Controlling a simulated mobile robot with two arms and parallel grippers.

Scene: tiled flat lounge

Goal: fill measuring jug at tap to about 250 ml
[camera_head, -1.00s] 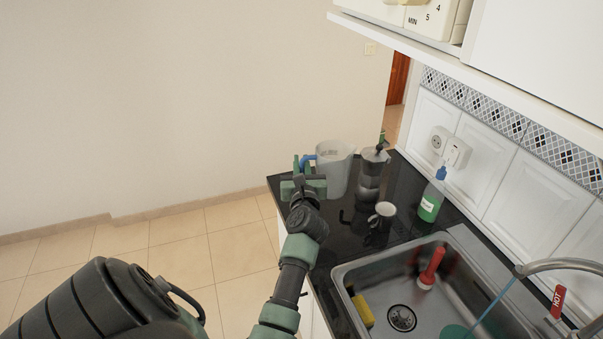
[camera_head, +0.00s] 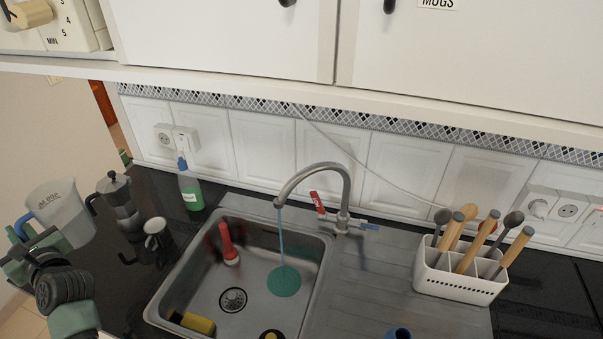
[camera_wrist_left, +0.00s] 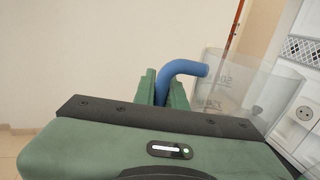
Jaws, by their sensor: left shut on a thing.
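The clear measuring jug (camera_head: 68,212) with printed marks and a blue handle (camera_head: 19,226) is at the far left in the head view. My left gripper (camera_head: 27,243) is shut on its handle. The left wrist view shows the blue handle (camera_wrist_left: 182,70) between the fingers and part of the clear jug wall (camera_wrist_left: 240,88). I see no liquid in the jug. My right gripper is not in view.
Between jug and sink (camera_head: 325,262) stand a moka pot (camera_head: 121,205), a small cup (camera_head: 156,232) and a green soap bottle (camera_head: 190,190). The sink holds a red plunger-like tool (camera_head: 228,243) and a yellow item (camera_head: 192,321). A white utensil holder (camera_head: 462,283) stands right. Cupboards overhang the counter.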

